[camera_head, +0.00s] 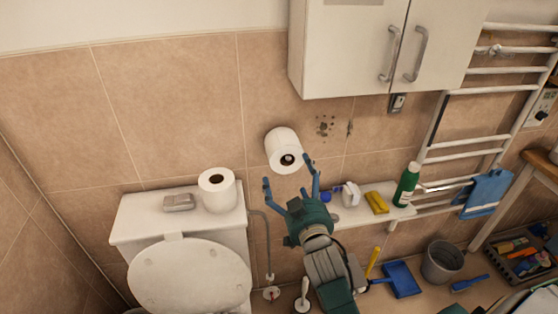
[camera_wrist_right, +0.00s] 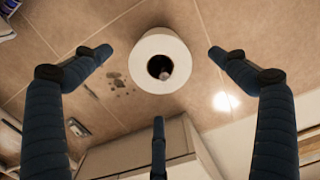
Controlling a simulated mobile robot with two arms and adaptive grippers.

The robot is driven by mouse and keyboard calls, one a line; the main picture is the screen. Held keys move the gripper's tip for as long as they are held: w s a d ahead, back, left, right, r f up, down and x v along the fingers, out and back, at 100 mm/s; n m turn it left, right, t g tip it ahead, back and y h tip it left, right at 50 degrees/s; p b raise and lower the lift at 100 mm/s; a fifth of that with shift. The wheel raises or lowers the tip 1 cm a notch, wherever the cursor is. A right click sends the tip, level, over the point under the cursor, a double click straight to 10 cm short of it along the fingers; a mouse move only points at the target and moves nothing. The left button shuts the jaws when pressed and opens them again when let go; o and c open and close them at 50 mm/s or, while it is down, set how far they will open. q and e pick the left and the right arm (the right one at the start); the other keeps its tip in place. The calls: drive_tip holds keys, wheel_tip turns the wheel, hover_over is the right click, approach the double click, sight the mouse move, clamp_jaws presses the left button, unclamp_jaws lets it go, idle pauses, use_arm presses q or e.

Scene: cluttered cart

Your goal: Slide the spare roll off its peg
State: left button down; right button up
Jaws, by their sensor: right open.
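A white paper roll (camera_head: 283,148) sits on a peg on the tiled wall, its open end facing out. In the right wrist view the roll (camera_wrist_right: 144,58) is between and beyond my fingertips, with the peg end (camera_wrist_right: 161,68) showing in its dark core. My right gripper (camera_head: 289,174) is open and empty, just in front of and below the roll. Its blue fingers are spread wide on both sides, with a third finger at the bottom of the wrist view. I see no finger touching the roll. My left gripper is not in view.
Another roll (camera_head: 217,190) stands on the toilet cistern (camera_head: 137,222) beside a grey box (camera_head: 178,202). A white cabinet (camera_head: 345,50) hangs above right. A shelf (camera_head: 355,219) below right holds a yellow sponge (camera_head: 377,203) and green bottle (camera_head: 407,186). A towel rail (camera_head: 460,154) is farther right.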

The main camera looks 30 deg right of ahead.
sight(289, 160)
drive_tip(key=w+r, duration=0.1)
drive_tip(key=w+d, duration=0.1)
drive_tip(key=shift+w+r+p, duration=0.3)
drive_tip(key=shift+r, duration=0.05)
drive_tip(key=x, duration=0.3)
drive_tip(key=shift+w+d+f, duration=0.1)
drive_tip(key=shift+w, duration=0.1)
drive_tip(key=p+x, duration=0.1)
drive_tip(key=x, duration=0.3)
drive_tip(key=shift+w, duration=0.1)
drive_tip(key=c, duration=1.3)
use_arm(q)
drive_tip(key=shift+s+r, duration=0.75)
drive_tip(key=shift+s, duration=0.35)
use_arm(e)
drive_tip(key=o, duration=0.4)
